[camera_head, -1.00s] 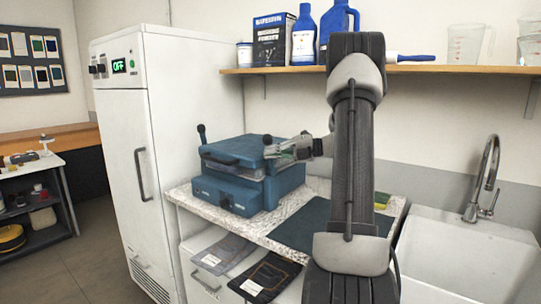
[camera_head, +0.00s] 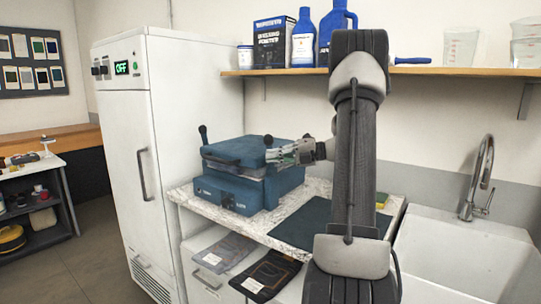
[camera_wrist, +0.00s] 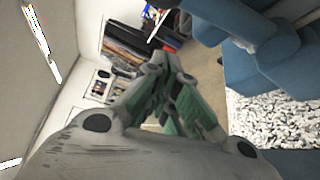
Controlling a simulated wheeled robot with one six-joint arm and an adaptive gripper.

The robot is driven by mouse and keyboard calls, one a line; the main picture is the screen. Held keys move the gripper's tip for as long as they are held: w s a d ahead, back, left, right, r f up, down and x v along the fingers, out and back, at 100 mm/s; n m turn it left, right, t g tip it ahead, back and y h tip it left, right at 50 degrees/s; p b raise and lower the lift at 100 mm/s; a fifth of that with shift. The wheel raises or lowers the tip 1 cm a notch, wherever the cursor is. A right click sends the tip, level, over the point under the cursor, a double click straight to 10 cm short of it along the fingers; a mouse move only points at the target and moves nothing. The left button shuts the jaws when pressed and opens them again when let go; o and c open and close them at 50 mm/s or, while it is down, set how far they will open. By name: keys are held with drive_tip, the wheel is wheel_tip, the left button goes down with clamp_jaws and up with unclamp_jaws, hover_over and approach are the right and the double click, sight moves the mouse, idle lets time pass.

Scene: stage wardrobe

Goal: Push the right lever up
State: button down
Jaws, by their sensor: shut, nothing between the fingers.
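The blue press-like machine (camera_head: 235,191) stands on the speckled counter, with its lid part above its base. Its left lever (camera_head: 203,134) stands up with a dark knob at the top. The right lever's dark knob (camera_head: 268,140) shows just above my gripper. My gripper (camera_head: 272,155) is shut and empty at the machine's right side, just below that knob; I cannot tell whether it touches the lever. In the wrist view my closed fingers (camera_wrist: 150,95) point away, and the blue machine (camera_wrist: 255,65) fills the right side.
A white cabinet (camera_head: 125,200) with an "OFF" display stands left of the machine. A sink (camera_head: 460,255) is at the right. A shelf (camera_head: 480,71) with bottles runs above.

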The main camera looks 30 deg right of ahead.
drive_tip(key=f+v, duration=0.1)
drive_tip(key=v, duration=0.7)
drive_tip(key=shift+r, duration=0.2)
drive_tip(key=shift+w+d, duration=0.1)
drive_tip(key=shift+d, duration=0.05)
